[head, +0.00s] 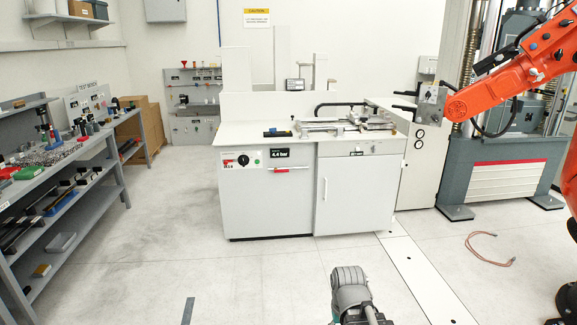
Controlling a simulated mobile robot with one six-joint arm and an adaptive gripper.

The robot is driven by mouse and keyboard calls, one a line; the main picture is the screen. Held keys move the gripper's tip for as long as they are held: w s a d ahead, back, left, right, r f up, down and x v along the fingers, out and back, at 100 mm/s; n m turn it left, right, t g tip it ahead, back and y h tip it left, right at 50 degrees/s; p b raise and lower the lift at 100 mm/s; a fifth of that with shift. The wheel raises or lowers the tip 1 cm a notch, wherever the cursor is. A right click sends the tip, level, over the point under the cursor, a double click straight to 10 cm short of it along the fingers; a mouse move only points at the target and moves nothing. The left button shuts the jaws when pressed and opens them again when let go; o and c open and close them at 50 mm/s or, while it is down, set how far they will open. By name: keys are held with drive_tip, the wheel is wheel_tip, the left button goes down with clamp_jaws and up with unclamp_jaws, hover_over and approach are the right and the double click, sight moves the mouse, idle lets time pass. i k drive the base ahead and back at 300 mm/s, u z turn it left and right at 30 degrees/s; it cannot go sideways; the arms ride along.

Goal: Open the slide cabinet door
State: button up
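The white cabinet door (358,195) is at the right half of the workbench front in the head view. A slim vertical handle (325,191) is near its left edge. The door looks shut and upright, and the cabinet's inside is hidden. A grey, ribbed part with a teal piece shows at the bottom centre, apart from the door and well in front of it; it looks like a link of my arm. I see no fingers on it, so my gripper is not in view.
Metal fixtures (345,124) lie on the white bench top (240,133). An orange robot arm (510,82) reaches in from the right above the bench. A reddish cable (490,250) lies on the floor. Shelves (70,205) stand left. The floor before the door is clear.

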sight(355, 193)
drive_tip(key=i, duration=3.55)
drive_tip(key=z, duration=0.45)
